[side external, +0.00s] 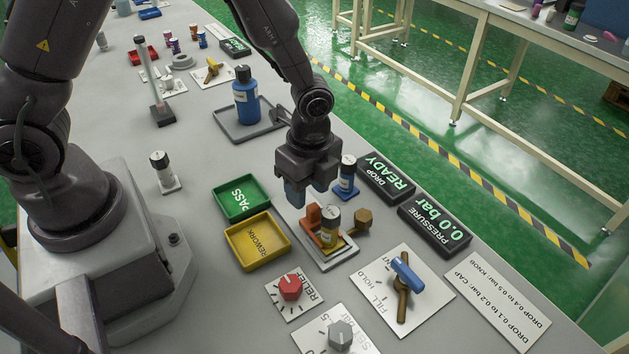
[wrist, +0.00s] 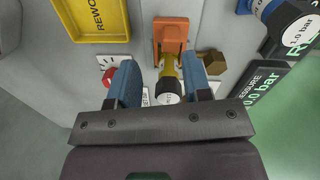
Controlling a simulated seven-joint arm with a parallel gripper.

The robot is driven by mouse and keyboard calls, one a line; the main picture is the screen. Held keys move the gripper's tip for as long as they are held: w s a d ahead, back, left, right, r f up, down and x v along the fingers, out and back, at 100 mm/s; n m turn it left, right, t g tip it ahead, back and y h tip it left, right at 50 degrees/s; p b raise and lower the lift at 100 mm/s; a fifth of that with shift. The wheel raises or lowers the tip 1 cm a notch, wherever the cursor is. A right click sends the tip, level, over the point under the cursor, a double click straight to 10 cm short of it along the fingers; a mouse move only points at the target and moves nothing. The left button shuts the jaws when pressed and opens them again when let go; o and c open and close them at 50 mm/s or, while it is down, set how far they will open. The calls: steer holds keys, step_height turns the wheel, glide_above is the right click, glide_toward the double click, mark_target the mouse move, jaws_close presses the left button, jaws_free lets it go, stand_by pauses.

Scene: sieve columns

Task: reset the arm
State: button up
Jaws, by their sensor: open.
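My gripper (side external: 309,188) hangs above the test stand, its blue fingers apart and empty. In the wrist view its fingers (wrist: 159,62) appear on either side of a yellow sieve column with a dark cap (wrist: 168,88), without visible contact. In the side view the column (side external: 330,232) stands upright in the stand next to an orange block (side external: 314,217), below and just in front of the gripper. A brown hex knob (side external: 363,216) is at the stand's right. A blue bottle-like column with a dark cap (side external: 347,178) stands close behind the gripper.
Green PASS (side external: 256,212) and yellow REWORK (side external: 238,253) trays lie left of the stand. READY (side external: 386,177) and 0.0 bar (side external: 435,229) displays lie right. A blue-handled FILL/HOLD valve (side external: 404,276) and red RELIEF knob (side external: 290,287) are in front. A large blue bottle (side external: 246,103) stands behind.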

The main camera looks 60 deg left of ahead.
steer(key=s+a+r+n+t, duration=0.2)
steer(key=s+r+n, duration=0.2)
steer(key=r, duration=0.4)
steer(key=s+a+r+n+t, duration=0.2)
steer(key=r+n, duration=0.4)
steer(key=r, duration=0.3)
steer(key=s+a+r+n+t, duration=0.2)
steer(key=s+r+n, duration=0.4)
steer(key=r, duration=0.3)
steer(key=shift+s+a, duration=0.2)
steer(key=shift+a, duration=0.65)
